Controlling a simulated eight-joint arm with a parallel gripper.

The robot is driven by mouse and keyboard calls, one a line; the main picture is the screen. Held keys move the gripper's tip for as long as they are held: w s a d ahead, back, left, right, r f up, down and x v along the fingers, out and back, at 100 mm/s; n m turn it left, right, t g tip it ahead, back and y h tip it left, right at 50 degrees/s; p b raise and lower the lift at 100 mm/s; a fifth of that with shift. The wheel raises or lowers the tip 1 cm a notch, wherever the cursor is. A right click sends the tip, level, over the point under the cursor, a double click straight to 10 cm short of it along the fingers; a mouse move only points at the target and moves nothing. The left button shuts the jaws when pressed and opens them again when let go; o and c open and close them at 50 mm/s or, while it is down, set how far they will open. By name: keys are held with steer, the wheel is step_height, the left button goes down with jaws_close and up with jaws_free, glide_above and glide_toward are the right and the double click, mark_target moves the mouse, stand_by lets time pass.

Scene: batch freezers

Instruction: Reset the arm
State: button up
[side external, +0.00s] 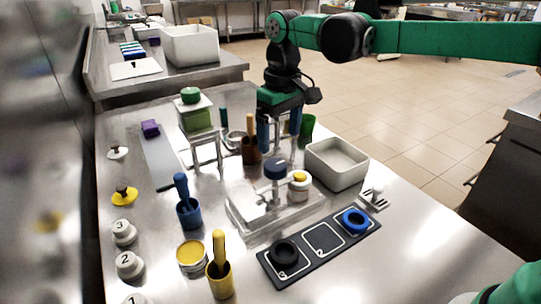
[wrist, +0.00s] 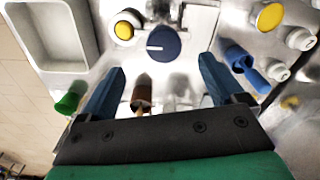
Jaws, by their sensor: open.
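My gripper (side external: 279,128) is above the middle of the steel table, pointing down. Its two blue fingers are apart with nothing held between them; they also show in the wrist view (wrist: 160,92). Below and in front of it is a clear fixture (side external: 240,215) with a dark blue round knob (side external: 275,169) and a white jar with a yellow top (side external: 299,183). The knob shows in the wrist view (wrist: 164,43) beyond the fingertips. A brown cup with a handle (side external: 251,150) stands close to the fingers on the left.
A white bin (side external: 337,163) stands right of the gripper, and a green block on a stand (side external: 197,118) to the left. A dark three-place tray (side external: 285,268) holds black and blue rings. Blue and yellow cups with handles (side external: 189,210) (side external: 219,275) stand at front.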

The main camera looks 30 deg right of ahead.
steer(key=s+d+f+m+t, duration=0.2)
steer(key=s+d+t, duration=0.4)
steer(key=s, duration=0.7)
steer(key=shift+s+d+m+t, duration=0.15)
steer(key=shift+d+m+t, duration=0.3)
steer(key=shift+d, duration=0.8)
